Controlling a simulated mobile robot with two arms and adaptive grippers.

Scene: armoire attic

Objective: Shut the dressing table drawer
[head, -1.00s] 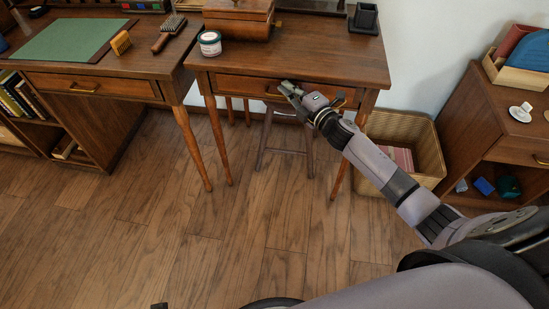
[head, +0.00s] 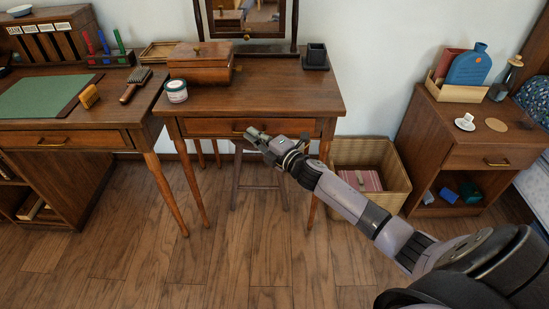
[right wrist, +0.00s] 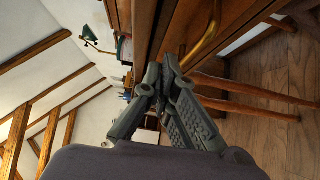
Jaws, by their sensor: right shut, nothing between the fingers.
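The dressing table (head: 300,95) stands against the wall with a mirror (head: 247,17) at its back. Its drawer (head: 207,127) sits under the top and its front looks about level with the frame; a small remaining gap cannot be ruled out. My right gripper (head: 252,135) is shut and empty at the drawer front, by the brass handle (head: 240,129). In the right wrist view the shut fingers (right wrist: 164,78) are close to the drawer front, beside the handle (right wrist: 203,38); whether they touch cannot be told. My left gripper is not in view.
A wicker basket (head: 398,175) stands to the right, near a nightstand (head: 430,125). The desk is at left; floor in front is clear.

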